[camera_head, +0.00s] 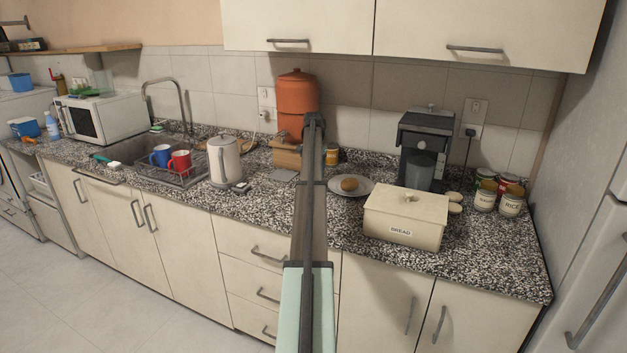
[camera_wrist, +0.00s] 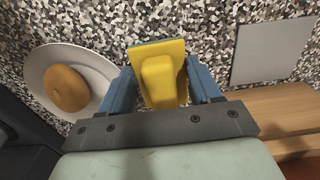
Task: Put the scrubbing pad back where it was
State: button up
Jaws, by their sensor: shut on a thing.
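The scrubbing pad (camera_wrist: 163,78) is yellow with a raised middle and a thin green edge. It shows in the wrist view between the blue fingers of my gripper (camera_wrist: 162,88), which is shut on it. The speckled counter (camera_wrist: 195,20) lies beyond the pad; I cannot tell how far the pad is above it. In the head view my arm hides the gripper and the pad.
A plate (camera_head: 361,187) with a brown round food item stands right of my arm. A grey square plate (camera_wrist: 270,50) and a wooden block (camera_head: 287,155) are close by. A bread box (camera_head: 405,218), coffee machine (camera_head: 424,150), kettle (camera_head: 224,160) and dish rack (camera_head: 172,174) also stand on the counter.

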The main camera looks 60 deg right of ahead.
jog(key=shift+f, duration=1.95)
jog(key=shift+f, duration=0.1)
jog(key=o, duration=1.1)
notch_tip(320, 180, up, 12)
jog(key=shift+r, duration=0.15)
